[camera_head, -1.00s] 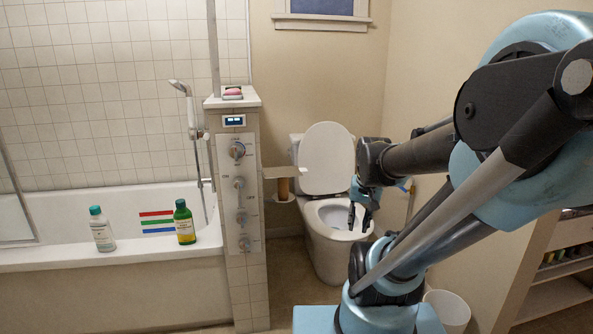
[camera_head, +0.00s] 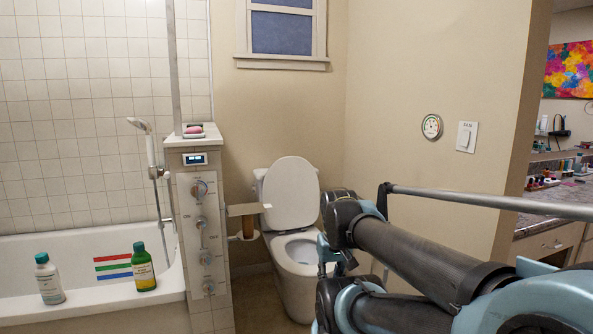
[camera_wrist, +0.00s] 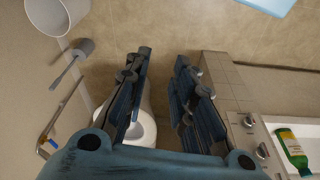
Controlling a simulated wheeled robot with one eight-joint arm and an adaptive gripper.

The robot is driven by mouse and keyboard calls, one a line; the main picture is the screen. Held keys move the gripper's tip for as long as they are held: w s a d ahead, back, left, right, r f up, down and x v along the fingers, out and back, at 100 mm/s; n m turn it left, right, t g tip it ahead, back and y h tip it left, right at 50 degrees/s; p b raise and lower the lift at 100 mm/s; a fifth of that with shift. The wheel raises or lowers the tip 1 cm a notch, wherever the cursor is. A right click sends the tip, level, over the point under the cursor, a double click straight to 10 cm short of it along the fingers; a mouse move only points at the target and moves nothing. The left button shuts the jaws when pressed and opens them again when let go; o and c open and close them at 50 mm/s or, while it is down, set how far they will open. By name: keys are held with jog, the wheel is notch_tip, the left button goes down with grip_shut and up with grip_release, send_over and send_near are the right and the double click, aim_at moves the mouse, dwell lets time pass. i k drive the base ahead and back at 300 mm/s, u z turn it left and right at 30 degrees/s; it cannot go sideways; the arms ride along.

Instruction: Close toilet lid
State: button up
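The toilet (camera_head: 297,285) stands against the back wall, past the tiled partition. Its lid (camera_head: 291,194) is raised and leans back, with the bowl opening (camera_head: 301,250) showing. My gripper (camera_head: 335,266) is in front of the bowl's right side in the head view, apart from the lid. In the wrist view my gripper (camera_wrist: 163,75) has its two fingers spread with bare floor between them, and it holds nothing. Part of the white toilet (camera_wrist: 141,130) shows behind the left finger; the lid cannot be made out there.
A tiled partition (camera_head: 205,250) with knobs stands left of the toilet, with a paper holder (camera_head: 247,210) sticking out. Bottles (camera_head: 143,270) stand on the bathtub edge (camera_head: 105,312). A white bin (camera_wrist: 57,14) and a toilet brush (camera_wrist: 70,62) are near the wall.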

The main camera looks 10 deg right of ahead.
aim_at(291, 184)
jog(key=k, duration=0.5)
jog(key=u, duration=1.05)
jog(key=i, duration=1.2)
jog(key=z, duration=1.4)
jog(key=i, duration=0.5)
jog(key=u, duration=0.1)
